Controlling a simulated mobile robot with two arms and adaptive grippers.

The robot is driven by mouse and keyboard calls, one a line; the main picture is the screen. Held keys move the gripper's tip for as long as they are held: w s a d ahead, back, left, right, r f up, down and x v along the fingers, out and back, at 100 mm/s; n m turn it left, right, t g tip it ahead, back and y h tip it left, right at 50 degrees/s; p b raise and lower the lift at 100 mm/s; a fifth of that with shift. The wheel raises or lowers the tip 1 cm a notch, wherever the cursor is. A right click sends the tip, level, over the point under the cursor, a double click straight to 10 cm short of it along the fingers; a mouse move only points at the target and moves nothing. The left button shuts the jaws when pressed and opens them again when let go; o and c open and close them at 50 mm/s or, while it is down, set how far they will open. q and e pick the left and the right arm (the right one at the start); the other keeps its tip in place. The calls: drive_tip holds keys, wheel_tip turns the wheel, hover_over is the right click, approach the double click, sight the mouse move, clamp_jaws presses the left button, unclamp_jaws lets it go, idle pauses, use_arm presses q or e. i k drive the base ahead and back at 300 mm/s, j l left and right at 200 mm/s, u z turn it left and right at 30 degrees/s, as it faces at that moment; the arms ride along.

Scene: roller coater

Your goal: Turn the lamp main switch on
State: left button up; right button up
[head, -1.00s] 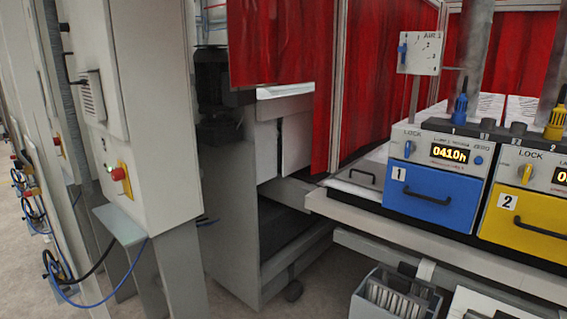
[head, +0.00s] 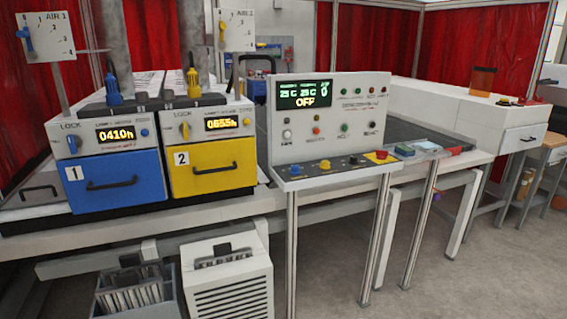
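A grey control panel (head: 330,125) stands right of the lamp units. A small round knob or switch (head: 287,135) sits at the panel's left, with a label too small to read surely. Several other knobs and lights are on the panel's face and lower ledge. I cannot tell which one is the lamp main switch. The blue lamp unit (head: 117,181) reads 0410h and the yellow lamp unit (head: 212,166) reads 0655h; each has a LOCK knob. Neither gripper is in view.
The panel's ledge stands on metal legs (head: 376,240) in front of the machine bench. A grey bin (head: 165,300) and a white vented box (head: 228,285) are under the bench at left. A white drawer cabinet (head: 523,137) is at right. The floor (head: 440,285) at front right is clear.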

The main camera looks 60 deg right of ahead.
sight(382, 155)
drive_tip(key=z, duration=2.3)
drive_tip(key=i+l+u, duration=0.25)
drive_tip(key=i+l, duration=0.35)
drive_tip(key=i+l+u, duration=0.2)
drive_tip(key=i+l, duration=0.35)
drive_tip(key=l, duration=0.15)
